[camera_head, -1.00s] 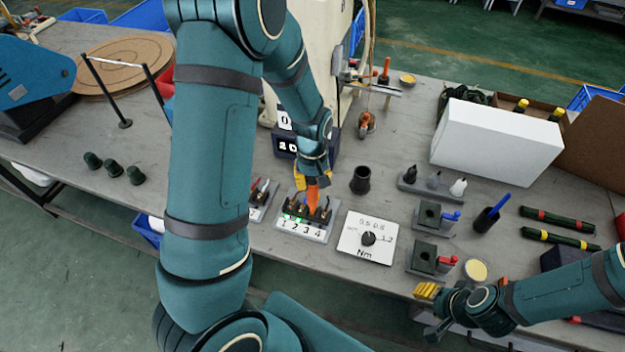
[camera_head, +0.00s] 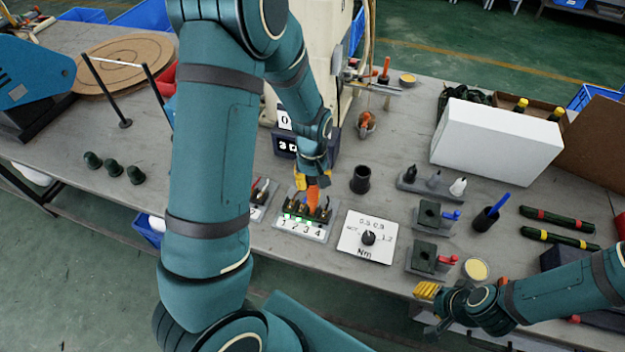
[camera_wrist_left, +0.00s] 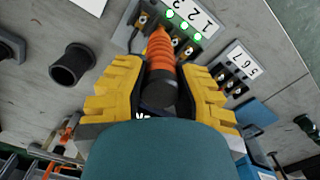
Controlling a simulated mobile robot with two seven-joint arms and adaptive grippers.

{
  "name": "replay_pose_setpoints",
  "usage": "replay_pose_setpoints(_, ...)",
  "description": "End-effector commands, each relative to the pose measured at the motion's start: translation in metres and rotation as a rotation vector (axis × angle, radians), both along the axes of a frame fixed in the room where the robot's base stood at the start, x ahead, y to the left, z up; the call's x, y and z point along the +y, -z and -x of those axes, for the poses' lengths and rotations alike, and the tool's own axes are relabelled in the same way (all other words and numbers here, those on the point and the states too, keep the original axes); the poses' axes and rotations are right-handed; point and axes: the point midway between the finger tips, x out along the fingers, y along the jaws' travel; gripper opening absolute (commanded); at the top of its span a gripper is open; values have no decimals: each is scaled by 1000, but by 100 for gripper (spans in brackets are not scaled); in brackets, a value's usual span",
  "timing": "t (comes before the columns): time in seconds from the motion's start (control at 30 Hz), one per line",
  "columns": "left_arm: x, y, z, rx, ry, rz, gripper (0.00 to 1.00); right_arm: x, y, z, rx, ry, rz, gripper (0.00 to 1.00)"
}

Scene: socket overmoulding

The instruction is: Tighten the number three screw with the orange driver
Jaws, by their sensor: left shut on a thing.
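My left gripper (camera_head: 312,180) is shut on the orange driver (camera_head: 313,197), which stands over the terminal block (camera_head: 318,233) numbered 1 to 4. In the left wrist view the driver (camera_wrist_left: 162,52) sits between the yellow fingers (camera_wrist_left: 160,85). Its lower end meets the block near the third position; the tip and number three screw are hidden. Green lights (camera_wrist_left: 183,26) show beside 1, 2 and 3. A dark counter display (camera_head: 287,146) behind the block appears to begin with 3. My right gripper (camera_head: 432,308) is at the front right edge, away from the block; its opening is unclear.
A torque dial plate (camera_head: 367,240) lies right of the block, with a black cup (camera_head: 360,180) behind it. A second block (camera_head: 260,200) is close on the left. Dark green fixtures (camera_head: 428,258) stand farther right. My left arm hides part of the table.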

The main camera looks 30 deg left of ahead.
Motion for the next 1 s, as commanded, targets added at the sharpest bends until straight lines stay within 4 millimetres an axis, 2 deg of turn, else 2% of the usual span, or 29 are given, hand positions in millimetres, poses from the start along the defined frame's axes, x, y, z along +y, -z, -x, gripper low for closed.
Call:
replay_pose_setpoints(0.17,0,-5,0,0,0,0,0,0,-5,0,0,0,0,47)
replay_pose_setpoints(0.8,0,-50,0,-1,0,0,0,0,-42,0,0,0,0,47)
replay_pose_setpoints(1.0,0,-50,0,0,0,0,0,0,-42,0,0,0,0,47)
